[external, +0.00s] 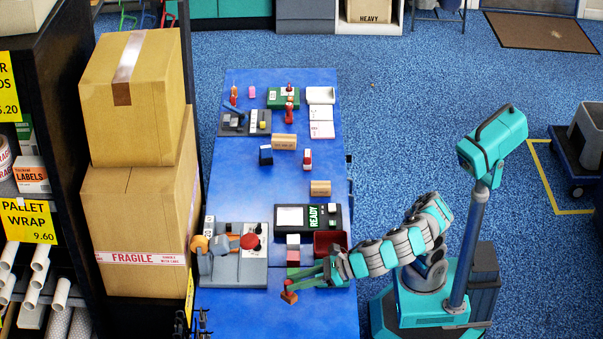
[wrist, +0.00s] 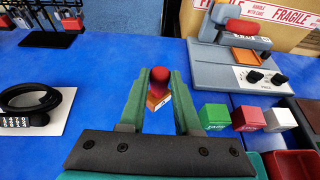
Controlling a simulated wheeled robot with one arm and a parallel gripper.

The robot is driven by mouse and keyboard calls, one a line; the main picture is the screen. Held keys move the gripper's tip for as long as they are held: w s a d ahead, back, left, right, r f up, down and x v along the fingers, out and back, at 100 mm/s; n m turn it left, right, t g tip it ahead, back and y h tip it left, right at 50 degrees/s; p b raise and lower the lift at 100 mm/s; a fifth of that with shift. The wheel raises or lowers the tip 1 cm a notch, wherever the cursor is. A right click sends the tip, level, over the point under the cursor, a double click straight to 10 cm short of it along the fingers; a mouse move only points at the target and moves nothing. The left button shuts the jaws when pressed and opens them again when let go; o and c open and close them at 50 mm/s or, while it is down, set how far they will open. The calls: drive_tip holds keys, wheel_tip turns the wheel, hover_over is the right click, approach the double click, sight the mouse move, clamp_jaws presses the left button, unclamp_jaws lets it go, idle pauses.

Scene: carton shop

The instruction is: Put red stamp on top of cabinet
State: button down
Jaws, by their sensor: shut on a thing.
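My gripper (external: 293,285) is shut on a stamp with a red rounded handle and an orange-brown base (external: 289,297), above the near part of the blue table. In the wrist view the stamp (wrist: 158,76) sits between the tips of the two green fingers (wrist: 160,88), clear of the table as far as I can tell. A grey cabinet-like unit (external: 305,14) and a teal one (external: 228,8) stand at the far wall, cut off by the picture's top edge. I cannot tell which is the cabinet.
The blue table (external: 235,310) holds a grey machine with a red part (external: 237,262), green, pink and white cubes, a red tray (external: 331,240), a READY device (external: 309,216) and small cartons (external: 284,141). Stacked cartons (external: 135,215) stand left.

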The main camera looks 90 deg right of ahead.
sight(295, 294)
drive_tip(key=shift+f+b, duration=0.4)
drive_tip(key=shift+f, duration=1.95)
drive_tip(key=c, duration=0.6)
unclamp_jaws()
drive_tip(key=shift+f, duration=0.1)
drive_tip(key=s+r+p, duration=0.2)
drive_tip(key=s+r, duration=0.2)
drive_tip(key=r, duration=0.5)
drive_tip(key=shift+s+r, duration=0.15)
drive_tip(key=shift+s, duration=0.15)
